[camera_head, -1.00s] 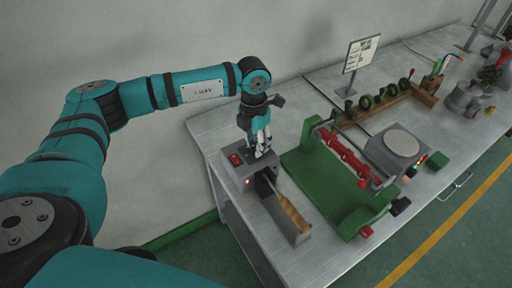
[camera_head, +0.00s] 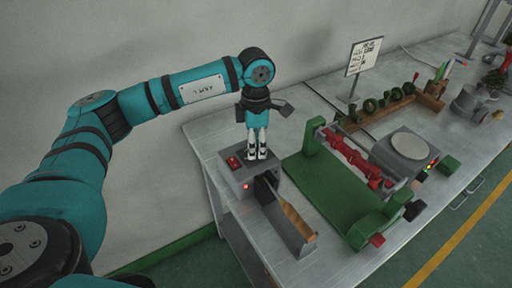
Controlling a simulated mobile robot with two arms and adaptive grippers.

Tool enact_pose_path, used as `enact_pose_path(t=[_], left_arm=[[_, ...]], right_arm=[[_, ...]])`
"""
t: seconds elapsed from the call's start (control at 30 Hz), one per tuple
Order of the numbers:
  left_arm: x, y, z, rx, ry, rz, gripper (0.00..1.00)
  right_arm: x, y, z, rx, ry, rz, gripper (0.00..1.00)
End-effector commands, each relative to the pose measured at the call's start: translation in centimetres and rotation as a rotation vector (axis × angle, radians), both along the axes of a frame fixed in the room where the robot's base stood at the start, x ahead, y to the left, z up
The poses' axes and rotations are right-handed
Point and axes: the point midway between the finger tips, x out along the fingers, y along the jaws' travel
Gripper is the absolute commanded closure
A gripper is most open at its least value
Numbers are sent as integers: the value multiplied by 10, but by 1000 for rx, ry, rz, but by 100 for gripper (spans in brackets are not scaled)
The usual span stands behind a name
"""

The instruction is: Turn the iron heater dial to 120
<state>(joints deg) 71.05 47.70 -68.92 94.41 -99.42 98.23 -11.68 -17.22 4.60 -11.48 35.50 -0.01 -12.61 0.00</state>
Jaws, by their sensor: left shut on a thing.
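The iron heater (camera_head: 236,177) is a grey box at the left end of the metal table, with a red switch (camera_head: 234,162) on top and a small lit red light on its front. My left gripper (camera_head: 257,157) points straight down onto the top of the heater, right of the red switch. Its two fingers show side by side and are shut on the dial, which the fingertips hide. The dial's marks and setting cannot be read. My right gripper is not in view.
A grey trough (camera_head: 301,246) with a wooden-handled tool (camera_head: 297,219) extends forward from the heater. Right of it stands a green fixture (camera_head: 325,190) with red parts, then a grey unit with a round plate (camera_head: 409,145). A sign (camera_head: 365,55) stands behind.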

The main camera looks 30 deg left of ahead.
Motion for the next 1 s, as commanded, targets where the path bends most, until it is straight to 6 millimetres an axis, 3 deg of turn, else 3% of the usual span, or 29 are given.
enact_pose_path(t=[0.5, 0.53, 0.7, 1.0], left_arm=[[1, 0, 2, -1, -4, -19, 100], [1, 0, 2, -1, -4, -19, 69], [1, 0, 1, 0, -3, -18, 47], [1, 0, 2, 0, -3, -18, 47]], right_arm=[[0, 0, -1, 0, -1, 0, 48], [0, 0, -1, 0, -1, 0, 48], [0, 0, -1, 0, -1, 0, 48], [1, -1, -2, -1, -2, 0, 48]])
